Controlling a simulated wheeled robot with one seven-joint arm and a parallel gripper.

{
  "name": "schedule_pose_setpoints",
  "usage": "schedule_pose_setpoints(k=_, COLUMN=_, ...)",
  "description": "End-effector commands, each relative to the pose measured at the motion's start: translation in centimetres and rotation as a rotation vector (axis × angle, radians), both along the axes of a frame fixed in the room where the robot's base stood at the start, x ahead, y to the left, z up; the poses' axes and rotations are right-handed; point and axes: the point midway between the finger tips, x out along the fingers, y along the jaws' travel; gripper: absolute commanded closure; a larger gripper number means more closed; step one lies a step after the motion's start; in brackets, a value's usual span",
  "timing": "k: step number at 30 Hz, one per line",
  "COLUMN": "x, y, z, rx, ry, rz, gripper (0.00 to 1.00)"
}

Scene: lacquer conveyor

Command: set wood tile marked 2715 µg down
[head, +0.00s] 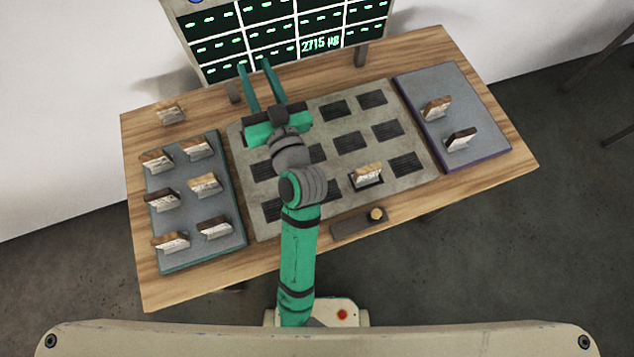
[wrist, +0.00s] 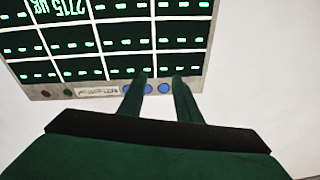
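The display (head: 318,18) behind the table shows "2715 µg" in one cell, in its bottom row, third from the left; the same text shows upside down in the wrist view (wrist: 68,8). A wood tile (head: 367,174) stands on the grey slotted plate (head: 237,133), on the front-row pad third from the left. Its marking is too small to read, so I cannot tell whether it is the 2715 µg tile. My gripper (head: 254,66) is raised over the plate's back left, pointing at the display. Its fingers (wrist: 158,80) are apart with nothing between them.
A teal-edged tray (head: 186,234) at left holds several wood tiles. A purple-edged tray (head: 478,103) at right holds two tiles (head: 436,108) (head: 460,139). One tile (head: 171,112) stands on bare table at back left. A dark strip with a knob (head: 376,214) lies at the front.

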Motion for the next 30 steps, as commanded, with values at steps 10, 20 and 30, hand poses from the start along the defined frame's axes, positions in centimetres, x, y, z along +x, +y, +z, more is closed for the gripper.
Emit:
schedule_pose_setpoints(k=10, x=-7.6, y=-3.6, z=-10.3, rx=0.129, ry=0.172, rz=-0.249, gripper=0.69)
schedule_pose_setpoints(k=20, x=-18.7, y=-7.3, z=-17.6, rx=0.053, ry=0.288, rz=-0.407, gripper=0.69)
schedule_pose_setpoints(k=30, x=-30.3, y=-11.4, z=-19.6, rx=-0.15, ry=0.331, rz=-0.43, gripper=0.69)
